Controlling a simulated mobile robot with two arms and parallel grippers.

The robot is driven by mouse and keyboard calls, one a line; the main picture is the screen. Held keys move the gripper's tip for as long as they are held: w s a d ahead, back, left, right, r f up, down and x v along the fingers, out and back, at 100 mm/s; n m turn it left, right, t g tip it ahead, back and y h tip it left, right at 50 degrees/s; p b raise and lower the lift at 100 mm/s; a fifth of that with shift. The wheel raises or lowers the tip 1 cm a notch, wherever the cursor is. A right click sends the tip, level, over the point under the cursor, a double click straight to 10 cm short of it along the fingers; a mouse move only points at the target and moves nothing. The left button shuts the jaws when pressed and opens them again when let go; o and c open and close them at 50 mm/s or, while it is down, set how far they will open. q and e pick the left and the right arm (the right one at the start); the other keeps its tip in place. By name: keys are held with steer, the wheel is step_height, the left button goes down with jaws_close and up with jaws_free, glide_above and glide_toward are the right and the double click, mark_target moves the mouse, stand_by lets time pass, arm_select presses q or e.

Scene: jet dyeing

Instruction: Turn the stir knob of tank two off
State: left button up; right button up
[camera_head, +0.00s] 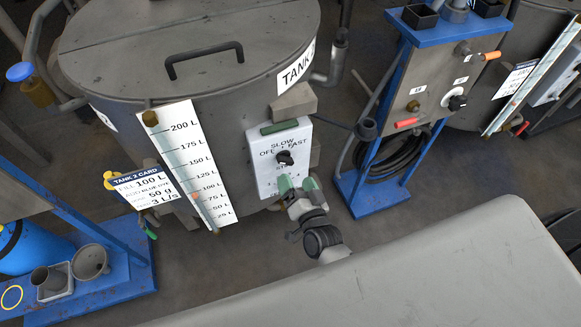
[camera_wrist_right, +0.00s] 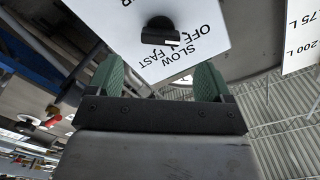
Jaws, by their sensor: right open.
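Tank two (camera_head: 190,60), a grey drum with a "TANK 2" label, fills the upper left of the head view. The white control box (camera_head: 267,178) on its side carries the words SLOW, OFF and FAST. The black stir knob (camera_head: 285,157) sticks out of it and also shows in the right wrist view (camera_wrist_right: 160,32). I cannot tell surely which mark the knob points at. My right gripper (camera_head: 297,184) is open, just below the knob in the head view. Its green fingers (camera_wrist_right: 157,78) stand apart with nothing between them, and the knob lies beyond their tips. My left gripper is out of view.
A level scale (camera_head: 183,160) and the tank 2 card (camera_head: 145,187) hang left of the box. A blue stand (camera_head: 372,190) with a panel and coiled hose is to the right. A grey surface (camera_head: 420,275) fills the lower right. Dark floor shows between.

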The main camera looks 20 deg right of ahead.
steer(key=s, duration=0.3)
steer(key=shift+s, duration=0.35)
steer(key=s+d+f+n+g+y+p, duration=0.1)
steer(key=s+f+n+g, duration=0.25)
steer(key=s+f, duration=0.45)
steer(key=s+f+n+g+p, duration=0.15)
steer(key=s+f+g, duration=0.3)
steer(key=f, duration=0.85)
steer(key=s+d+f+n+g, duration=0.2)
steer(key=s+d+f+g, duration=0.1)
steer(key=s, duration=0.7)
steer(key=s+d+f+n+g+h, duration=0.1)
steer(key=s+d+f+g, duration=0.3)
steer(key=s, duration=0.7)
step_height(320, 180, down, 4)
steer(key=shift+r+n+g+h, duration=0.2)
steer(key=shift+n+g+h, duration=0.1)
steer(key=shift+n+g, duration=0.65)
